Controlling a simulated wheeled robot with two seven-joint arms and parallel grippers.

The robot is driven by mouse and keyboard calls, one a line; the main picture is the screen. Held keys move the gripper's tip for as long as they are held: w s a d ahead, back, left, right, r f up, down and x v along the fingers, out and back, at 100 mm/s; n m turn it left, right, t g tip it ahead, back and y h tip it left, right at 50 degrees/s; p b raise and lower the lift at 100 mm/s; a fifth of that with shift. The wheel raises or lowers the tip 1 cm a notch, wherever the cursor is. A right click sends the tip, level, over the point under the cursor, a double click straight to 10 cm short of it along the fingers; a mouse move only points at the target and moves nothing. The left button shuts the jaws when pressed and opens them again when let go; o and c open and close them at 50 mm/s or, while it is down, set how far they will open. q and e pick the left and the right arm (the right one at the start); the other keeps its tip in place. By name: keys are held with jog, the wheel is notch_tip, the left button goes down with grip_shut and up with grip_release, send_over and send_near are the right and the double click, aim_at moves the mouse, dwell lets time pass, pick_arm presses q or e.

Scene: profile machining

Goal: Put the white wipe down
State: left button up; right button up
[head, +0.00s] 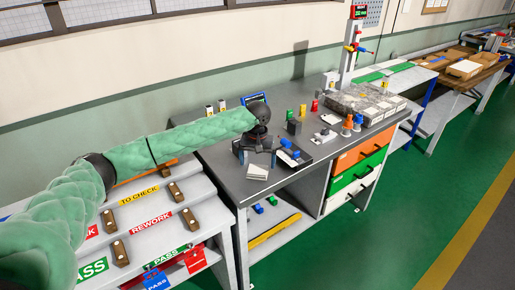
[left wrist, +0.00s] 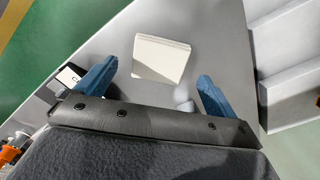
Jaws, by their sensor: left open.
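The white wipe (head: 257,172), a folded square pad, lies flat on the grey workbench near its front left edge. It also shows in the left wrist view (left wrist: 162,58), just beyond the fingertips. My left gripper (head: 257,157) is over the bench directly behind the wipe. In the left wrist view my left gripper (left wrist: 158,76) has its blue fingers spread wide, with nothing held between them. The wipe is apart from both fingers. A small pale rounded item (left wrist: 183,100) shows near the right finger. My right gripper is not in view.
The grey workbench (head: 222,170) holds a dark tray with blue parts (head: 291,157) right of my gripper. A sorting rack with labels (head: 150,222) stands left of the bench.

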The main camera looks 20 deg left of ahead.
aim_at(257, 169)
pick_arm(q)
notch_tip(257, 169, up, 8)
jog(key=b, duration=0.2)
jog(key=shift+b, duration=0.3)
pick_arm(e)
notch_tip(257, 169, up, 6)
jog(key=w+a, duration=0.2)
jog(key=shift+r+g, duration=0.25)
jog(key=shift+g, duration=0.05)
pick_arm(q)
jog(key=shift+r, duration=0.1)
